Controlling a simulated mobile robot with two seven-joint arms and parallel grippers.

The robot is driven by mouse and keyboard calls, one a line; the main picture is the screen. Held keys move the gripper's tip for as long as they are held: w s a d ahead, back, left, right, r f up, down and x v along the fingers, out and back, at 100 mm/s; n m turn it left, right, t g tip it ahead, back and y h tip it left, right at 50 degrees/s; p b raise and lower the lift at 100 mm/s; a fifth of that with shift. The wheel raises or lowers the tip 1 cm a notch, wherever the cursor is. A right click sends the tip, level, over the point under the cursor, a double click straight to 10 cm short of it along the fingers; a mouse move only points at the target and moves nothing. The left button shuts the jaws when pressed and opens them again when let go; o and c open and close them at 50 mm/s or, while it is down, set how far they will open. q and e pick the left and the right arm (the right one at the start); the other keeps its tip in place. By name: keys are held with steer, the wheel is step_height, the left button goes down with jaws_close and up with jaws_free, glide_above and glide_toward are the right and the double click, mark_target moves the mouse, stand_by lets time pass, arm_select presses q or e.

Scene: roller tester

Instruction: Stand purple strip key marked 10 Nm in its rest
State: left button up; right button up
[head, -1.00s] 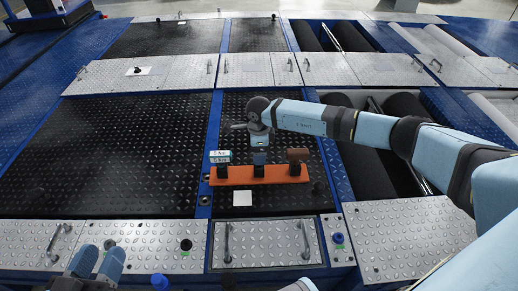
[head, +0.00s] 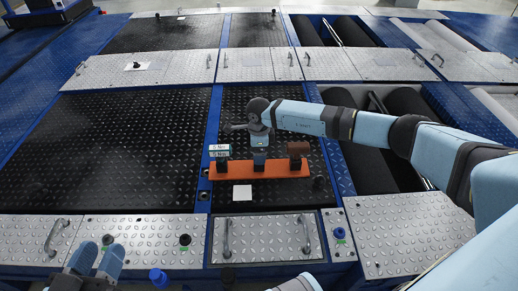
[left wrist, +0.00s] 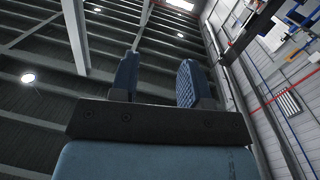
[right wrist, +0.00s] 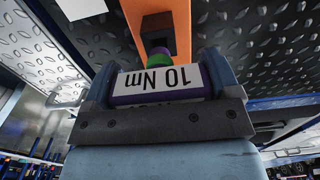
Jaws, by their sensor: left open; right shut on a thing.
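The purple key with the white 10 Nm label (right wrist: 165,80) is held across my right gripper in the right wrist view. Its green and purple end (right wrist: 158,55) points toward a dark block on the orange rest (right wrist: 182,5); whether they touch is unclear. In the head view my right gripper (head: 260,158) points down over the middle of the orange rest (head: 280,171), and its fingers hide the key and most of the middle block. My left gripper (head: 96,259) is open and empty at lower left; its fingers also show in the left wrist view (left wrist: 158,85).
White-labelled pieces (head: 219,151) stand at the rest's left end, and a brown piece (head: 298,149) at its right end. A white square (head: 242,192) lies in front. Dark rollers (head: 365,155) are sunk at the right; the black plate (head: 130,150) at left is clear.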

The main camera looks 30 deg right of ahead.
arm_select(q)
steer(key=shift+d+f+b, duration=0.2)
steer(key=shift+f+b, duration=0.25)
steer(key=shift+f, duration=0.3)
arm_select(e)
steer(key=shift+f, duration=0.8)
steer(key=o, duration=1.4)
arm_select(q)
steer(key=shift+f, duration=0.15)
arm_select(e)
steer(key=shift+f, duration=0.15)
step_height(320, 180, up, 2)
steer(key=shift+p, duration=0.45)
step_height(320, 180, up, 12)
steer(key=p, duration=0.5)
steer(key=shift+d, duration=0.1)
arm_select(q)
steer(key=shift+n, duration=0.7)
steer(key=r, duration=0.2)
steer(key=s+r, duration=0.1)
steer(key=r, duration=0.2)
steer(key=shift+d, duration=0.1)
arm_select(e)
steer(key=shift+r, duration=0.35)
